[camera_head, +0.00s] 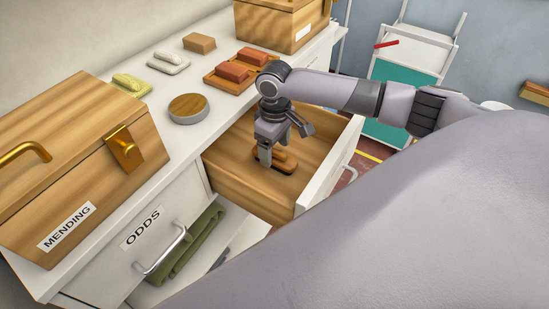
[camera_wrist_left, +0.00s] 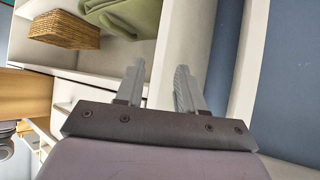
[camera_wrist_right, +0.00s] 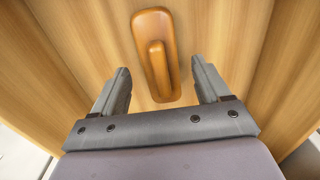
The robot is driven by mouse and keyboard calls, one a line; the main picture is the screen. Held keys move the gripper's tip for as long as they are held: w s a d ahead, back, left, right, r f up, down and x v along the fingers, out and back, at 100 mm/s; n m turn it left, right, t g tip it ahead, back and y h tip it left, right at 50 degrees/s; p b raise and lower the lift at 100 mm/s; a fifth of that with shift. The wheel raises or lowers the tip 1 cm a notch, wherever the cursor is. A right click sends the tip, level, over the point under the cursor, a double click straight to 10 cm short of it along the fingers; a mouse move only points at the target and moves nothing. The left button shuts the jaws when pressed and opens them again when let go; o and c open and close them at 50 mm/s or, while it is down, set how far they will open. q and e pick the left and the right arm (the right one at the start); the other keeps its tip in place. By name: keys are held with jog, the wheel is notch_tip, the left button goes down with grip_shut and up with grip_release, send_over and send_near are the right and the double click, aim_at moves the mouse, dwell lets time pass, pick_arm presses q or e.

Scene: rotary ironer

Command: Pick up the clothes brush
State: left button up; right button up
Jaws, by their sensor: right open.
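The clothes brush (camera_head: 287,161) is a wooden brush with a raised grip, lying in the open wooden drawer (camera_head: 230,178). In the right wrist view the brush (camera_wrist_right: 151,38) lies on the drawer floor just beyond the fingertips, its raised grip roughly in line with the gap between them. My right gripper (camera_head: 268,160) points down into the drawer, over the near-left end of the brush, and hides part of it. In the right wrist view its fingers (camera_wrist_right: 161,80) are apart with nothing between them. My left gripper (camera_wrist_left: 159,78) is open and empty, facing shelves away from the brush.
The drawer's white front (camera_head: 330,170) and wooden sides surround my right gripper. On the counter stand a wooden MENDING box (camera_head: 70,160), a round tin (camera_head: 188,108), a tray with red brushes (camera_head: 232,76) and soap dishes. A green cloth (camera_head: 188,248) lies below.

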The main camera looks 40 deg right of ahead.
aim_at(274, 150)
notch_tip(274, 150, down, 3)
jog(key=shift+r, duration=0.2)
jog(key=c, duration=1.2)
jog(key=shift+o, duration=0.2)
jog(key=shift+r, duration=0.1)
notch_tip(274, 150, up, 20)
jog(key=p, duration=0.2)
